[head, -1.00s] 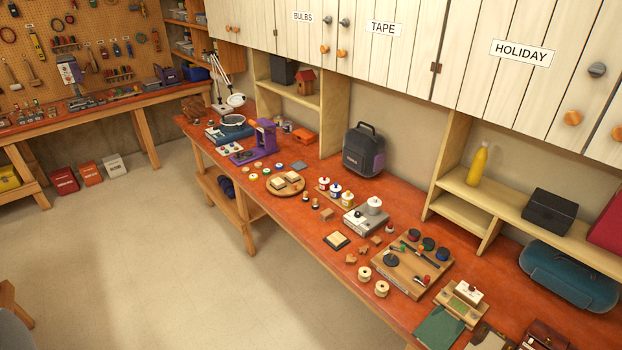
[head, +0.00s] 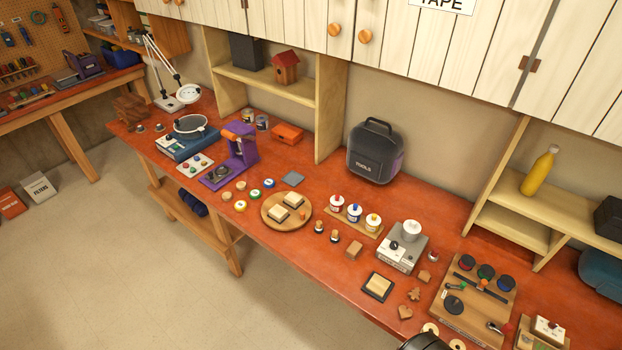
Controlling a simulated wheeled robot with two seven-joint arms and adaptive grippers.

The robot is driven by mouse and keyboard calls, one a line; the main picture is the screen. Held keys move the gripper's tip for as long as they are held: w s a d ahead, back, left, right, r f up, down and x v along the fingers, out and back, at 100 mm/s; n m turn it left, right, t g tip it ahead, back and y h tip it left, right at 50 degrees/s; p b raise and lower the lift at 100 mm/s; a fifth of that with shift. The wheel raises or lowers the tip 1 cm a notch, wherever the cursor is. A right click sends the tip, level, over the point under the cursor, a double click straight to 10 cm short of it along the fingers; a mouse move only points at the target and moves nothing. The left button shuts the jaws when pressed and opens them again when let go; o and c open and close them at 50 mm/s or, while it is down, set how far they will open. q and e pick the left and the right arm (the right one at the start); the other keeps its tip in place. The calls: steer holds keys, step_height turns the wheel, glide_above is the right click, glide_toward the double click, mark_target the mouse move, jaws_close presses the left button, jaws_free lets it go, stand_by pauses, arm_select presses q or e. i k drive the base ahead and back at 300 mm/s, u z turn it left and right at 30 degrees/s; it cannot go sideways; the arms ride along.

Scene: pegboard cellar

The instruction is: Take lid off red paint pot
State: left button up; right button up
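The red paint pot (head: 336,203) is a small white pot with red on it, in the middle of the long workbench. It stands at the left end of a row on a thin wooden strip (head: 361,230), beside a blue pot (head: 354,213) and a yellow pot (head: 372,223). Its top appears covered. No gripper is near it. A dark rounded part, probably of my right arm, shows at the bottom edge; its fingers cannot be made out. My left gripper is not in view.
A grey device (head: 391,258) stands to the right. A black tool bag (head: 375,152) is behind. Bare red bench lies between bag and pots.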

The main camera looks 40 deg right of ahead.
mark_target(336, 200)
steer(key=i, duration=2.35)
steer(key=z, duration=2.9)
